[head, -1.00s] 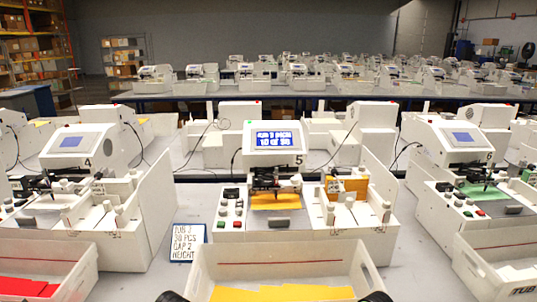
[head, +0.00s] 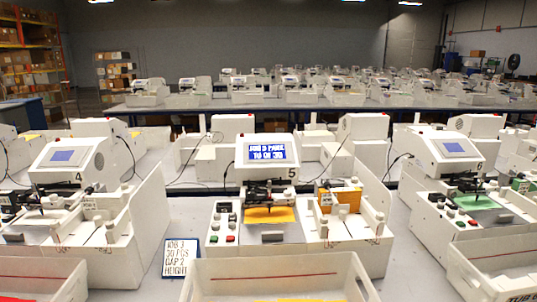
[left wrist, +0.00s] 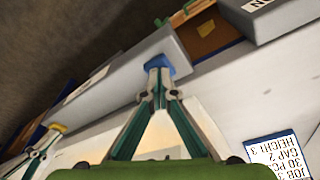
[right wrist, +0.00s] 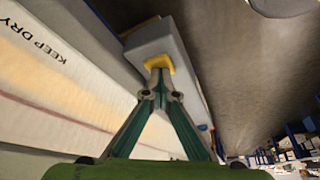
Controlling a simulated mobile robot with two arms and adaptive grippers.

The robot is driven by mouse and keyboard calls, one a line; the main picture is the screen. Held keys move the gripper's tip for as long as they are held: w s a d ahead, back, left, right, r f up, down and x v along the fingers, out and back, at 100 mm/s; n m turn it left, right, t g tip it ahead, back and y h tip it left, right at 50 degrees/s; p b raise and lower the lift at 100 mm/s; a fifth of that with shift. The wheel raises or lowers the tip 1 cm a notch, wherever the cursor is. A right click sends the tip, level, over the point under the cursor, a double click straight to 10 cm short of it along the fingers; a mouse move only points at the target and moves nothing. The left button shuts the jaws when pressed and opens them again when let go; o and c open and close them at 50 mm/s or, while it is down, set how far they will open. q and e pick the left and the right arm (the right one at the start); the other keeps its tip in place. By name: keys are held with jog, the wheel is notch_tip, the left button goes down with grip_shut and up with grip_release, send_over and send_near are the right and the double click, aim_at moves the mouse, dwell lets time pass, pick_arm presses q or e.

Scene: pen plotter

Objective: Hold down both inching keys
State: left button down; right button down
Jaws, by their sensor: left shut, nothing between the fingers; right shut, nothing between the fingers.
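Machine 5 (head: 340,255) stands in the centre of the head view, with a lit blue screen (head: 267,153) and a yellow sheet (head: 270,215) under its head. Small dark, green and red keys (head: 224,229) sit on its left front; I cannot tell which are the inching keys.
A white tub (head: 275,265) stands in front of machine 5. A job card (head: 181,258) stands to its left and also shows in the left wrist view (left wrist: 278,160). Machines 4 (head: 62,170) and 6 (head: 460,160) flank it. A "KEEP DRY" surface (right wrist: 50,70) lies left of my right gripper.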

pick_arm(q)
jog(key=shift+r, duration=3.35)
